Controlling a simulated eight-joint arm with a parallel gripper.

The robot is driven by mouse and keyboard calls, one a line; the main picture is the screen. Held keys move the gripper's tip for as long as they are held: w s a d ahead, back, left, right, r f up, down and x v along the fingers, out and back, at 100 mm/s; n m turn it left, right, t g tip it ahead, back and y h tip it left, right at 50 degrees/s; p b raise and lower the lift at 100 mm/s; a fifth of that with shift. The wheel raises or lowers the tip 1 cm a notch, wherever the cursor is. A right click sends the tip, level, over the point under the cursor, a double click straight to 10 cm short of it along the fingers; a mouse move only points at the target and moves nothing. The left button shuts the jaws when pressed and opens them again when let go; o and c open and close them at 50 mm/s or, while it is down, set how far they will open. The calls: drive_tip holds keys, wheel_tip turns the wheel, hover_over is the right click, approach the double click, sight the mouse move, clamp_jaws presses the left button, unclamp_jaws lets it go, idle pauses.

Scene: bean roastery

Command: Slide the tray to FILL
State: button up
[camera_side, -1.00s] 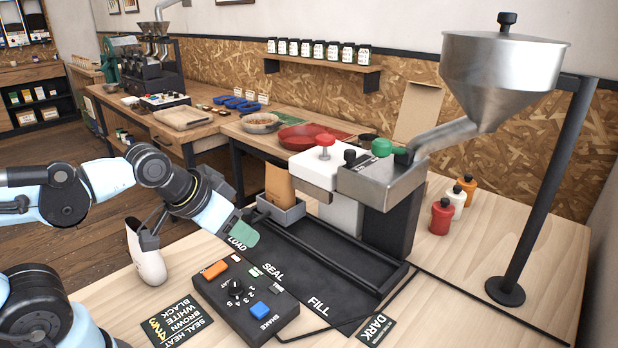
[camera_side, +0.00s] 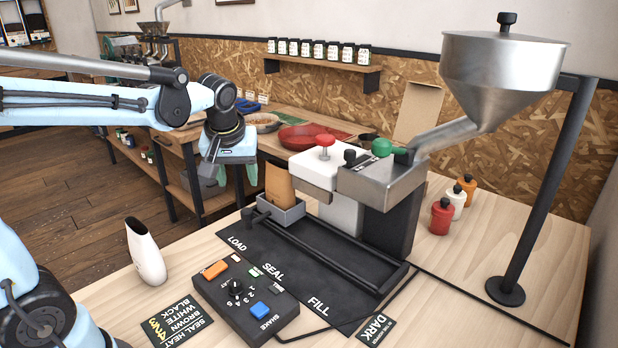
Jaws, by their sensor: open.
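The small grey tray (camera_side: 287,217) sits at the LOAD end of the black track (camera_side: 340,262), with its dark knob (camera_side: 248,214) sticking out at the left. An open-topped brown bag (camera_side: 278,185) stands upright in it. The FILL mark (camera_side: 319,306) is at the near end of the black mat. My gripper (camera_side: 236,178) points down with its green-tipped fingers apart and empty. It appears left of the bag and above the knob in the picture; I cannot tell its exact distance from the tray.
A black control box (camera_side: 246,300) stands left of the mat. The track toward FILL looks clear.

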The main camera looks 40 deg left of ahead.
sight(246, 210)
drive_tip(key=x, duration=1.2)
clamp_jaws()
idle(0.3)
